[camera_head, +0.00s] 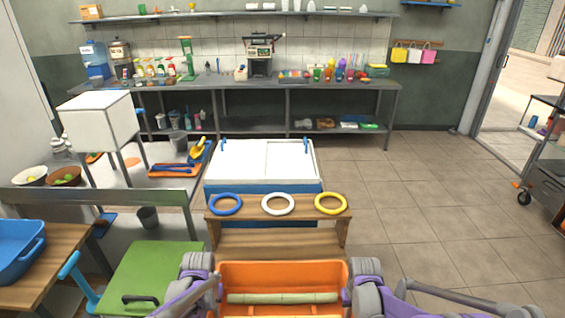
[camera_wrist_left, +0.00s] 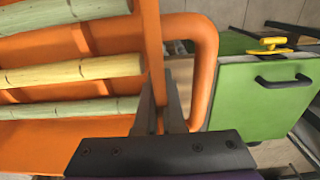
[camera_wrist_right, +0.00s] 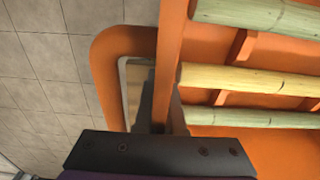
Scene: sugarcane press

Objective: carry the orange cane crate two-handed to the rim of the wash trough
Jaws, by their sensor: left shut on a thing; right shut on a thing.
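The orange cane crate (camera_head: 283,271) is at the bottom middle of the head view, in front of me, with a pale green cane (camera_head: 282,298) across it. The wrist views show several green and yellow canes inside. My left gripper (camera_wrist_left: 168,108) is shut on the crate's left end wall beside its orange loop handle (camera_wrist_left: 205,70). My right gripper (camera_wrist_right: 160,108) is shut on the right end wall beside the other loop handle (camera_wrist_right: 102,75). The crate's underside is hidden. I cannot tell for certain which fixture is the wash trough; a grey steel-rimmed unit (camera_head: 150,197) stands at left.
A wooden bench (camera_head: 280,240) with blue, white and yellow rings stands just beyond the crate. Behind it is a white-lidded blue chest (camera_head: 262,165). A green cabinet (camera_head: 160,272) and a wooden table (camera_head: 60,250) are at left. The tiled floor at right (camera_head: 430,210) is clear.

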